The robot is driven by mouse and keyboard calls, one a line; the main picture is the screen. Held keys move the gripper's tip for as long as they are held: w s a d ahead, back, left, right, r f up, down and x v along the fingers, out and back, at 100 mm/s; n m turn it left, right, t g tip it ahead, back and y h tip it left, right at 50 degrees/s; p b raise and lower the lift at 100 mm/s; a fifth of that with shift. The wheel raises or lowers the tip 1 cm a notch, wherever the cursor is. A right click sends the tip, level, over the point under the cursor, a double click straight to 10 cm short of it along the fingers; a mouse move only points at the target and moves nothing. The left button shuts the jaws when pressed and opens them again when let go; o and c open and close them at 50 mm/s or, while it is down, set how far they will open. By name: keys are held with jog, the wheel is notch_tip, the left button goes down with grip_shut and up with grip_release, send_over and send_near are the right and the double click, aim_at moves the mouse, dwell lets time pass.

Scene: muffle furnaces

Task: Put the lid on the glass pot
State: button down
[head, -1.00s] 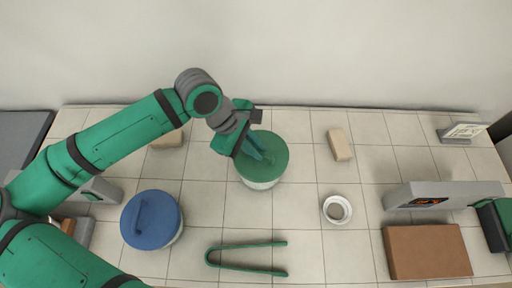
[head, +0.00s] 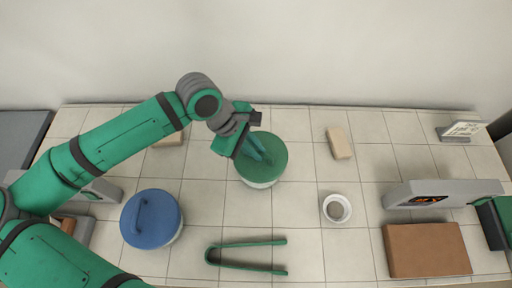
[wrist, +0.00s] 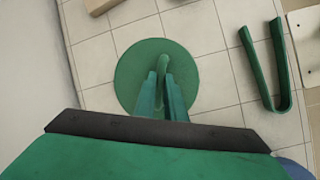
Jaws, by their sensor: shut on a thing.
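A round green lid (head: 277,150) lies over a pale pot (head: 262,184) in the middle of the table, and only a strip of the pot's side shows below the rim. In the wrist view the green lid (wrist: 195,78) has a raised bar handle (wrist: 163,62). My gripper (head: 264,160) is over the lid, and its fingers (wrist: 161,92) are shut on this handle. The lid looks level and roughly centred on the pot. I cannot tell whether it rests fully on the rim.
A blue-lidded pot (head: 152,220) stands left. Green tongs (head: 245,243) lie in front, and a small white bowl (head: 337,208) stands to the right. Tan blocks (head: 339,144) lie behind. A brown slab (head: 428,250) and a grey unit with a display (head: 445,193) are far right.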

jog(key=shift+f, duration=0.7)
dwell(0.3)
jog(key=c, duration=1.7)
grip_release()
jog(key=shift+c, duration=0.2)
jog(key=v, duration=1)
jog(key=shift+a+r, duration=0.2)
jog(key=shift+r, duration=0.15)
